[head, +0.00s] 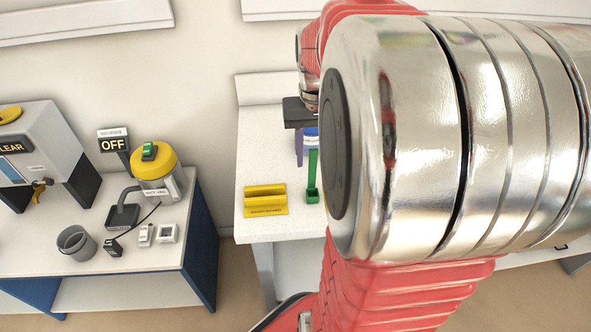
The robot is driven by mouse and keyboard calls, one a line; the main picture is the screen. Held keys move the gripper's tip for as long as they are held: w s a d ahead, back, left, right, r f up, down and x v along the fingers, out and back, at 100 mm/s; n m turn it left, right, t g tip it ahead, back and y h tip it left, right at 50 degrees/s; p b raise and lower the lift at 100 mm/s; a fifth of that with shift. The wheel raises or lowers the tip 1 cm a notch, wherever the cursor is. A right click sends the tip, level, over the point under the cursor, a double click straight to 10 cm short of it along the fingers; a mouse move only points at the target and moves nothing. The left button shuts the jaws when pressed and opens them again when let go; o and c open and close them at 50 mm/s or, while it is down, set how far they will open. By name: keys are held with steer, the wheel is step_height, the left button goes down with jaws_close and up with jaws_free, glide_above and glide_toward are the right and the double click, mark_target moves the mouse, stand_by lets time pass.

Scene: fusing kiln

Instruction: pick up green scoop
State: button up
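The green scoop (313,180) is in the head view, on the pale bench just left of my large arm link. Its long handle is up and its small cup end is low, near the bench top. My gripper (300,118) shows as a dark block above and slightly left of the scoop's handle. A purple strip hangs below the block, left of the handle. My arm hides the rest of the gripper, so I cannot tell its opening or whether it touches the scoop.
A yellow holder (265,201) lies left of the scoop. A blue-and-white container (311,138) is partly hidden behind the handle. On the left bench stand a yellow-topped canister (155,172), a grey cup (76,243) and a grey machine (45,150). A gap separates the benches.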

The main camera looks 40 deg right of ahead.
mark_target(312, 171)
steer(key=shift+s+a+f, duration=0.1)
steer(key=shift+s+f, duration=0.05)
steer(key=shift+f, duration=1.15)
steer(key=shift+s+a+f, duration=0.1)
steer(key=shift+f, duration=1.2)
jaws_close()
